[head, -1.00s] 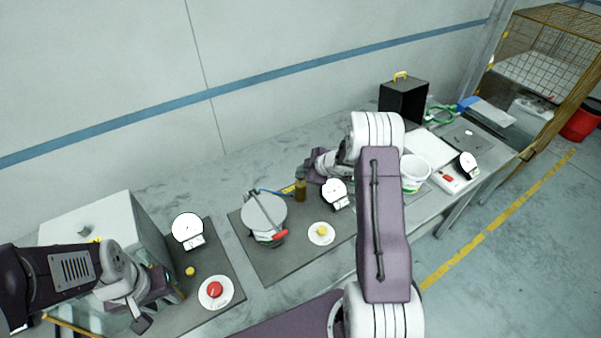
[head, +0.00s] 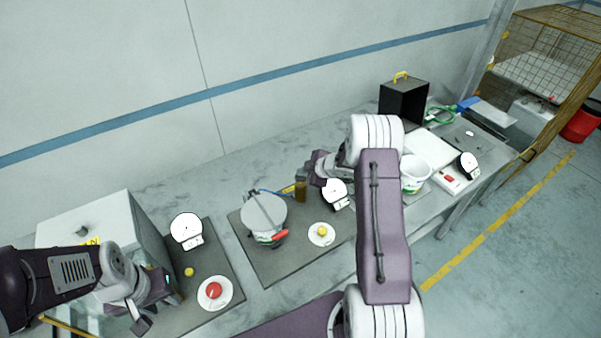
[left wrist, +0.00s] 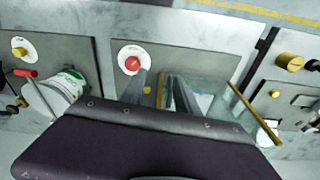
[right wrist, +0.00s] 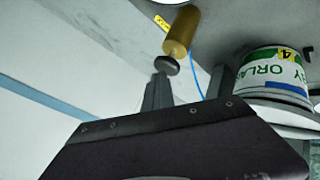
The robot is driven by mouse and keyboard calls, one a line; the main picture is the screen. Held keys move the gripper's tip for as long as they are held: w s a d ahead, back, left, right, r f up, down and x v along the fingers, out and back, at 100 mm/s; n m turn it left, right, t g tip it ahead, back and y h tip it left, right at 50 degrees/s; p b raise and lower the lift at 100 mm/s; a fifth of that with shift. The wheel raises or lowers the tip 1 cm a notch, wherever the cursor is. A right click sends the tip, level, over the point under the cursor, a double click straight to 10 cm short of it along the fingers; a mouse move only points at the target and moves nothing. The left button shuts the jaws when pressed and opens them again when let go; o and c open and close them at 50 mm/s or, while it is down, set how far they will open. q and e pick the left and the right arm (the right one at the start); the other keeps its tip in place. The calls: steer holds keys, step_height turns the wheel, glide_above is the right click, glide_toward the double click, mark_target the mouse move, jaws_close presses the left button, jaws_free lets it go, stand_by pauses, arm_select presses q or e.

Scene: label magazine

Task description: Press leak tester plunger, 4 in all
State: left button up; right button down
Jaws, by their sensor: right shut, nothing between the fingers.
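The leak tester plunger appears to be the dark round knob (right wrist: 167,65) on the end of a brass cylinder (right wrist: 180,30) in the right wrist view. The cylinder also stands upright beside the lidded pot in the head view (head: 301,191). My right gripper (right wrist: 187,85) is shut and empty. Its fingertips are close to the knob; I cannot tell whether they touch it. My left gripper (left wrist: 160,88) is over the left station, near a red button (left wrist: 132,63) on a white disc; its jaw opening is unclear.
A pot (head: 264,214) with a red-handled clamp stands beside the cylinder. A yellow button (head: 322,231) and a dial gauge (head: 335,192) are nearby. A white tub (head: 414,172) and a black box (head: 404,102) are further right. A glass-sided cabinet (head: 90,215) is at left.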

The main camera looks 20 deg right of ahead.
mark_target(303, 178)
steer(key=shift+f+b, duration=0.35)
steer(key=shift+f, duration=0.2)
steer(key=shift+r, duration=0.1)
stand_by(0.4)
steer(key=shift+r+p, duration=2.2)
steer(key=shift+p, duration=0.2)
steer(key=shift+w+r+p, duration=0.1)
steer(key=shift+r+p, duration=0.45)
steer(key=shift+r, duration=0.05)
step_height(303, 178, up, 4)
steer(key=p, duration=0.3)
steer(key=shift+p, duration=0.4)
steer(key=shift+f, duration=0.1)
